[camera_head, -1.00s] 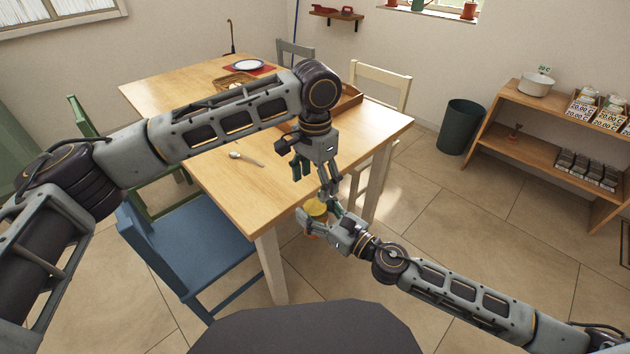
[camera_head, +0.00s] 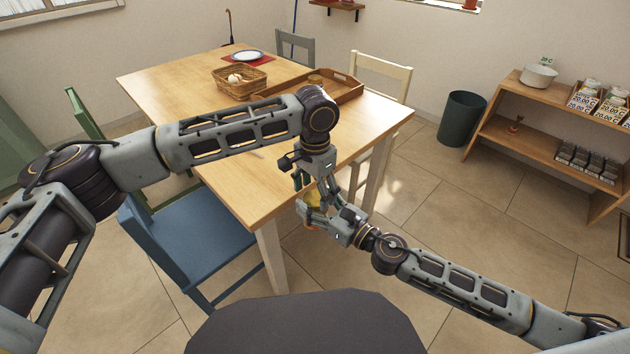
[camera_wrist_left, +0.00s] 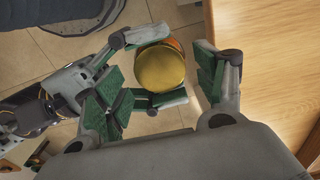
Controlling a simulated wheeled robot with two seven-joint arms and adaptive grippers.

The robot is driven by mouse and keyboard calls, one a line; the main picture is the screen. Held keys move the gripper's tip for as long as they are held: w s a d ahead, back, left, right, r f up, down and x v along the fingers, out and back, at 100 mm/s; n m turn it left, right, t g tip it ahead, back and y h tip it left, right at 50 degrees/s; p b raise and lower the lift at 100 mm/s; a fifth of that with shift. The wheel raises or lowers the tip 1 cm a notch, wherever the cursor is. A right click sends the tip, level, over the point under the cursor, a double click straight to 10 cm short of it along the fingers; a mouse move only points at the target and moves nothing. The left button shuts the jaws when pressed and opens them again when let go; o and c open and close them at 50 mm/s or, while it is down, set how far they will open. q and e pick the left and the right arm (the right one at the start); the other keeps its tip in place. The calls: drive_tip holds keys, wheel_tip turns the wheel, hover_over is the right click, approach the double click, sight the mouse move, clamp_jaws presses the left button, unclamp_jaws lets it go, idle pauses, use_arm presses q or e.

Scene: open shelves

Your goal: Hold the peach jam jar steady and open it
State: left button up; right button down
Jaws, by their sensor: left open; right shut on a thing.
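The peach jam jar (camera_head: 312,199) is off the table's front edge, held by my right gripper (camera_head: 313,212). In the left wrist view its round gold lid (camera_wrist_left: 161,79) faces the camera, with a strip of orange at its upper right. My right gripper (camera_wrist_left: 152,72) is shut on the jar from the left of that view, its green-padded fingers above and below. My left gripper (camera_head: 311,188) is directly above the jar, pointing down. In the left wrist view its green-padded fingers (camera_wrist_left: 160,90) are open and spread to either side of the lid, with gaps visible. My grippers mostly hide the jar in the head view.
The wooden table (camera_head: 235,185) stands just behind my grippers. It bears a wicker basket (camera_head: 239,83), a wooden tray (camera_head: 346,90) and a plate (camera_head: 247,56). A blue chair (camera_head: 190,245) stands at the near left. Open tiled floor lies to the right, before the shelves (camera_head: 545,135).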

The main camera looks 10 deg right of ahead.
use_arm(q)
drive_tip(key=shift+f, duration=0.75)
drive_tip(key=c, duration=1.1)
drive_tip(key=shift+n, duration=1.6)
drive_tip(key=o, duration=1.1)
drive_tip(key=shift+o, duration=0.2)
drive_tip(key=shift+r, duration=0.1)
